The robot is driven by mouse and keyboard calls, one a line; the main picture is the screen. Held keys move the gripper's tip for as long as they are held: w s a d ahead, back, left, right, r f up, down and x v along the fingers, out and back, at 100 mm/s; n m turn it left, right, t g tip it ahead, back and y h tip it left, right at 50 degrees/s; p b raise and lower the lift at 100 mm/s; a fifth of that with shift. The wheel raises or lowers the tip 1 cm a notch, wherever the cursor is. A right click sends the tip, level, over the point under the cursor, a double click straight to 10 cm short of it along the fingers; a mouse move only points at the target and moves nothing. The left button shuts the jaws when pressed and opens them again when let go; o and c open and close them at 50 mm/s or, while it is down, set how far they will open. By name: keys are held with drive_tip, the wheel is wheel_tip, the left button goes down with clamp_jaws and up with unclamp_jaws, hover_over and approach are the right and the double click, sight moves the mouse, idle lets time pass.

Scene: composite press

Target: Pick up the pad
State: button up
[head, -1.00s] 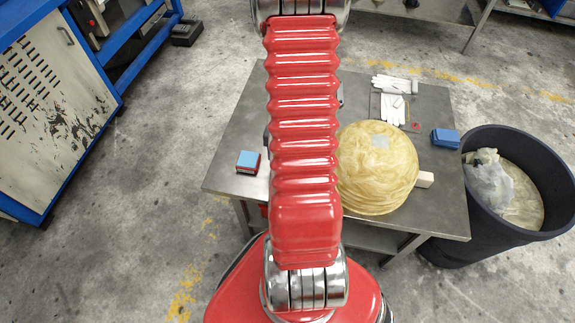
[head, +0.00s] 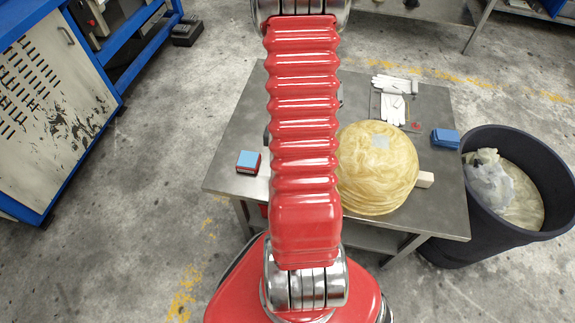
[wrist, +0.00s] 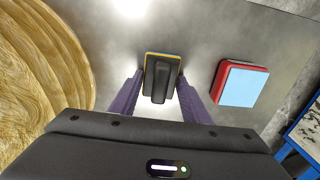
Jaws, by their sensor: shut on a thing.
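The pad (wrist: 160,78), with a black grip on top and a thin yellow and blue edge, is in the wrist view between the two purple fingers. My gripper (wrist: 158,88) is shut on it, with one finger at each side. The bare metal table top (wrist: 200,28) is behind and below the pad. I cannot tell whether the pad touches it. In the head view my red arm hides both the gripper and the pad.
A red block with a light blue top (wrist: 240,85) is right of the pad. A large yellowish round bundle (wrist: 35,60) is on the left. The head view shows gloves (head: 392,83), a blue block (head: 445,138) and a dark bin (head: 558,200) by the table.

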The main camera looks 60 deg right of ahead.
drive_tip(key=shift+c, duration=0.8)
drive_tip(key=shift+r, duration=0.1)
drive_tip(key=shift+r, duration=4.95)
drive_tip(key=o, duration=0.6)
drive_tip(key=c, duration=0.6)
